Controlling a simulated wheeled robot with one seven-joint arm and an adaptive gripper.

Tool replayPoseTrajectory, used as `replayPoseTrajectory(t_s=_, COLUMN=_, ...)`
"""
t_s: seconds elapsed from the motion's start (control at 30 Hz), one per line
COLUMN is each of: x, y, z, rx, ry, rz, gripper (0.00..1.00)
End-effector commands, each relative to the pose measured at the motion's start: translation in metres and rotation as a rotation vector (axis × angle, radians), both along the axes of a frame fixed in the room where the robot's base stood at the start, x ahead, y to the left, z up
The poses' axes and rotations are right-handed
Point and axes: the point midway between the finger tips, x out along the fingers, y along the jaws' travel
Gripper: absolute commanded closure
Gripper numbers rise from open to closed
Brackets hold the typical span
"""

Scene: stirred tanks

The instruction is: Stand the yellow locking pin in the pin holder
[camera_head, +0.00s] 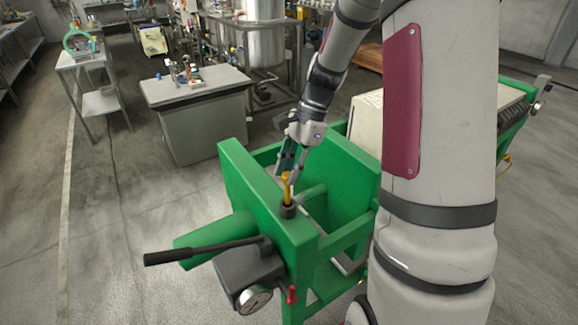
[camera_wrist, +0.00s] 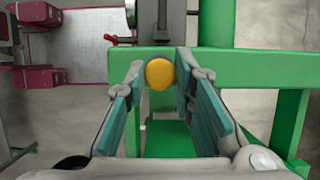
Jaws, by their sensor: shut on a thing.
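The yellow locking pin (camera_head: 287,187) is upright at the top of the green frame's near corner. Its lower end meets a dark round collar (camera_head: 288,211), which looks like the pin holder; how deep it sits inside is hidden. My gripper (camera_head: 289,174) comes down from above and is shut on the pin's upper part. In the wrist view, the pin's round yellow head (camera_wrist: 160,74) lies between the fingertips of my gripper (camera_wrist: 160,66). The collar is not clearly seen there.
The green frame (camera_head: 250,193) carries a black-handled lever (camera_head: 205,250), a gauge (camera_head: 254,300) and a red knob (camera_head: 291,294) close by. A grey bench (camera_head: 198,92) with small items stands behind. Open floor (camera_head: 110,220) lies to the left.

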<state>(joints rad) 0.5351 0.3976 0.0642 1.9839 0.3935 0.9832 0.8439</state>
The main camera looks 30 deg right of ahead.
Motion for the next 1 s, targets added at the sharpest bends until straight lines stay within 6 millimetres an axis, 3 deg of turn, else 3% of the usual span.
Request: replayPoseTrajectory(t_s=1.0, x=0.0, y=0.0, z=-0.031, rx=0.0, ry=0.001, rz=-0.001, gripper=1.0)
